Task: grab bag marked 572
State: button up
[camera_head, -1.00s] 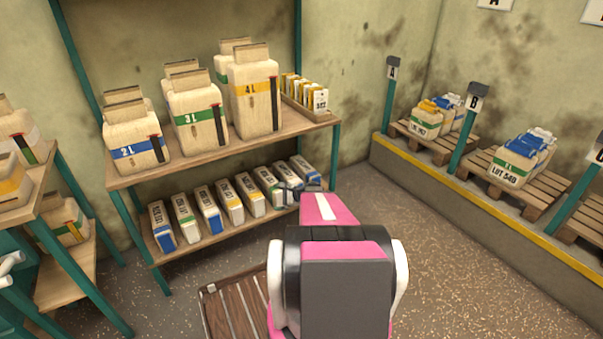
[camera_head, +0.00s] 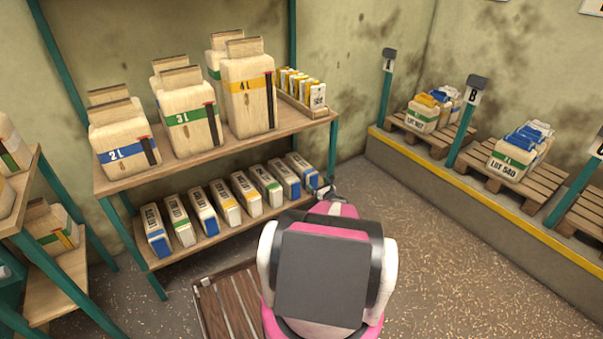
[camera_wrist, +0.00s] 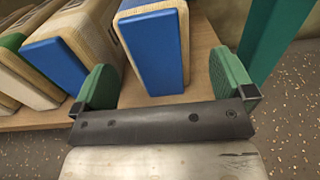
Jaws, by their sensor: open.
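Several small bags with blue, green and yellow ends stand in a row on the lower shelf. The rightmost is a blue-ended bag (camera_head: 303,172), which also shows in the wrist view (camera_wrist: 155,50). The number 572 cannot be read on any bag from here. My gripper (camera_head: 325,190) is at the right end of this row. In the wrist view my gripper (camera_wrist: 163,84) is open, with one green finger pad on each side of the rightmost blue-ended bag. I cannot tell whether either pad touches it.
Another blue-ended bag (camera_wrist: 60,72) stands close left of the left finger. A teal shelf post (camera_wrist: 275,35) rises close to the right finger. Large bags marked 2L, 3L and 4L (camera_head: 250,95) stand on the upper shelf. Pallets with bags (camera_head: 520,150) lie at the right.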

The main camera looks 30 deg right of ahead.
aim_at(302, 171)
jog(key=w, duration=0.6)
jog(key=shift+w+a+r, duration=0.2)
jog(key=shift+w+a, duration=0.1)
jog(key=c, duration=1.5)
jog(key=shift+r, duration=0.2)
jog(key=c, duration=0.3)
